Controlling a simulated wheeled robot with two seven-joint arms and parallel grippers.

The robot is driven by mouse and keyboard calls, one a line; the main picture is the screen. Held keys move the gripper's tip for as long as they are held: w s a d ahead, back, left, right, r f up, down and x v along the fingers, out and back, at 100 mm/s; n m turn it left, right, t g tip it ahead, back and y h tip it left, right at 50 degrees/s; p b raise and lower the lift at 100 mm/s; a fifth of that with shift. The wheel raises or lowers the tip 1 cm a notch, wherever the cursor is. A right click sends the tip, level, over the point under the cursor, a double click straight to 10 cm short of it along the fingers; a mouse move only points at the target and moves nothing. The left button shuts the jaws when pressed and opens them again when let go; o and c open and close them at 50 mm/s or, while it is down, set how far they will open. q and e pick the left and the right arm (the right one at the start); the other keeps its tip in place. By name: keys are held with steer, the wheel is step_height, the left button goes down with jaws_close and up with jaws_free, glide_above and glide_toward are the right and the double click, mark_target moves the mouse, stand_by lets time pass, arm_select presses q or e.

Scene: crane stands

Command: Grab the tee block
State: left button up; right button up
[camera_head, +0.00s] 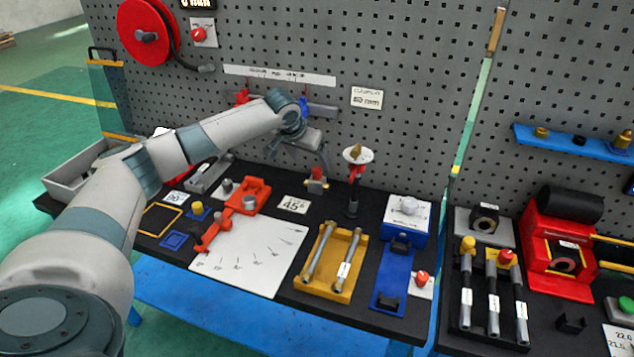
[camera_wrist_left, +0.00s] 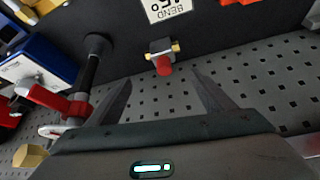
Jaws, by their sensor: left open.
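The tee block (camera_head: 317,182) is a small dark block with brass ends and a red cap. It sits on the black bench top near the foot of the pegboard. It also shows in the left wrist view (camera_wrist_left: 161,48), red cap facing my gripper. My left gripper (camera_head: 323,163) is open and empty, just above and behind the block in the head view. In the wrist view its fingers (camera_wrist_left: 162,78) are spread, with the block beyond the tips and roughly centred between them. My right gripper is not in view.
A black post with a red-handled valve (camera_head: 355,170) stands close to the right of the block. A yellow tray with rods (camera_head: 331,262) and a blue fixture (camera_head: 400,270) are nearer. The pegboard (camera_head: 420,130) rises close behind.

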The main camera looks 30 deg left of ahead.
mark_target(316, 171)
arm_select(q)
steer(key=p+x, duration=0.1)
steer(key=x, duration=0.4)
steer(key=shift+w+f, duration=0.15)
steer(key=shift+f, duration=0.2)
steer(key=shift+w+a+f+p, duration=0.1)
steer(key=shift+w+f+p, duration=0.1)
steer(key=shift+f+p, duration=0.3)
steer(key=p+x, duration=0.1)
steer(key=x, duration=0.1)
steer(key=shift+a+f, duration=0.1)
steer(key=shift+f, duration=0.25)
steer(key=shift+w+f, duration=0.4)
steer(key=shift+f, duration=0.2)
steer(key=c, duration=1.4)
steer(key=shift+r, duration=0.2)
